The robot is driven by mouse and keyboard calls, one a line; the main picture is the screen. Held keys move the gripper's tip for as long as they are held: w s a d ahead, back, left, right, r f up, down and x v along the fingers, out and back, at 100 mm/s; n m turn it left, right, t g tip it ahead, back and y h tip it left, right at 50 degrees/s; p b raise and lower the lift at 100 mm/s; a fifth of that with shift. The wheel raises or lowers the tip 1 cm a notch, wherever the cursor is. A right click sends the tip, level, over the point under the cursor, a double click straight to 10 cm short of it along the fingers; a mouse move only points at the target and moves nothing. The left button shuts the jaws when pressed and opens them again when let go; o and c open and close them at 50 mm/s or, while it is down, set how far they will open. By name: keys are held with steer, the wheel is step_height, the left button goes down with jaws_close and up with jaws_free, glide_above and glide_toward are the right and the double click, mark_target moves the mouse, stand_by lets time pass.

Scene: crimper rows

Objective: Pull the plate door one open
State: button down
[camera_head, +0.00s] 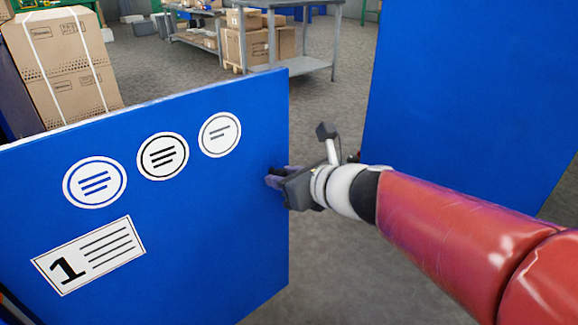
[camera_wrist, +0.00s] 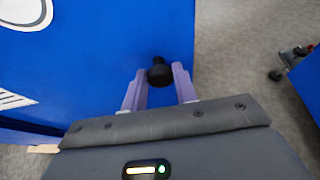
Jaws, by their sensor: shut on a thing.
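The plate door one is a blue panel (camera_head: 215,215) at the left of the head view, with three round signs and a label reading 1. It also fills much of the wrist view (camera_wrist: 90,70). A small black knob (camera_wrist: 159,72) sits near the door's free edge. My gripper (camera_head: 272,178) is at that edge. In the wrist view its two purple fingers (camera_wrist: 160,80) are shut on the knob, one on each side. In the head view the knob is hidden behind the fingers.
Another blue panel (camera_head: 470,90) stands at the right, with open grey floor (camera_head: 330,120) between it and the door. Cardboard boxes (camera_head: 62,65) stand behind the door at the left. A grey metal table (camera_head: 300,62) with boxes is at the back.

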steer(key=c, duration=1.1)
jaws_free()
steer(key=p+v, duration=0.2)
steer(key=v, duration=0.5)
steer(key=shift+s+d+r, duration=0.15)
steer(key=shift+s+d, duration=0.1)
steer(key=shift+d, duration=0.05)
